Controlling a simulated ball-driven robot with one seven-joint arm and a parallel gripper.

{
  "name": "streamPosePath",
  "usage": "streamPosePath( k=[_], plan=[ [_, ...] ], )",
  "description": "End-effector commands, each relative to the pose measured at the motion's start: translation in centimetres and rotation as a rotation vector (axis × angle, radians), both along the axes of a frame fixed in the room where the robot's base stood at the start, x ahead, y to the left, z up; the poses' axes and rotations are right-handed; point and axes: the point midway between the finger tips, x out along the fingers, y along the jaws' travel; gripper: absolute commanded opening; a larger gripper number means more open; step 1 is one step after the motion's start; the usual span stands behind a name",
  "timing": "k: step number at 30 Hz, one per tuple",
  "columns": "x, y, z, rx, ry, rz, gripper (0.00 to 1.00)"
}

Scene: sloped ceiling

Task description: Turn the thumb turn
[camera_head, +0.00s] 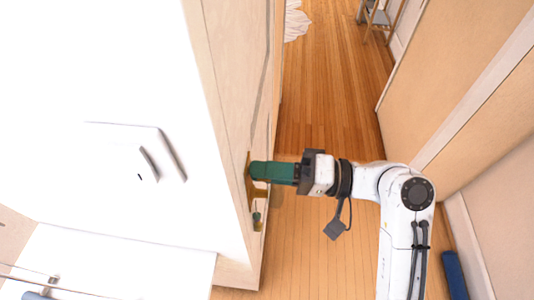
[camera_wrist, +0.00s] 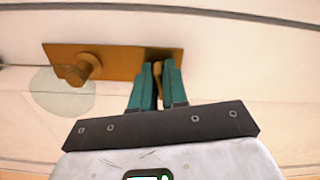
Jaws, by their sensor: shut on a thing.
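The thumb turn (camera_wrist: 158,72) is a small brass piece at the right end of a brass plate (camera_wrist: 115,58) in the wrist view. My gripper (camera_wrist: 157,68) has green fingers, one on each side of the thumb turn, and is shut on it. In the head view my gripper (camera_head: 254,171) reaches left to the door edge panel (camera_head: 241,90), and its fingers hide the thumb turn there. Part of the brass plate (camera_head: 248,186) shows beside the fingertips.
A round brass knob (camera_wrist: 80,70) sticks out from the plate's left part in the wrist view. Wooden floor (camera_head: 315,245) is clear below my arm. A wall with pale wood panels (camera_head: 455,70) stands to the right, and a chair (camera_head: 377,18) is far back.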

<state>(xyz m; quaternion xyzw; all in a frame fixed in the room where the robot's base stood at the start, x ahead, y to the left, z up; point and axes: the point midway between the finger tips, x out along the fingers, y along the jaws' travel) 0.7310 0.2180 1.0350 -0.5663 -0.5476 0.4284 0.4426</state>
Motion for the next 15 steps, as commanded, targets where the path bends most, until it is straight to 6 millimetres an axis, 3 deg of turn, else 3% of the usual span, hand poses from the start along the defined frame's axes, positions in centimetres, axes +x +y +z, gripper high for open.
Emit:
streamPosePath(
  k=[15],
  plan=[
    [0.11,-0.06,-0.01,0.005,0.148,-0.004,0.00]
  ],
)
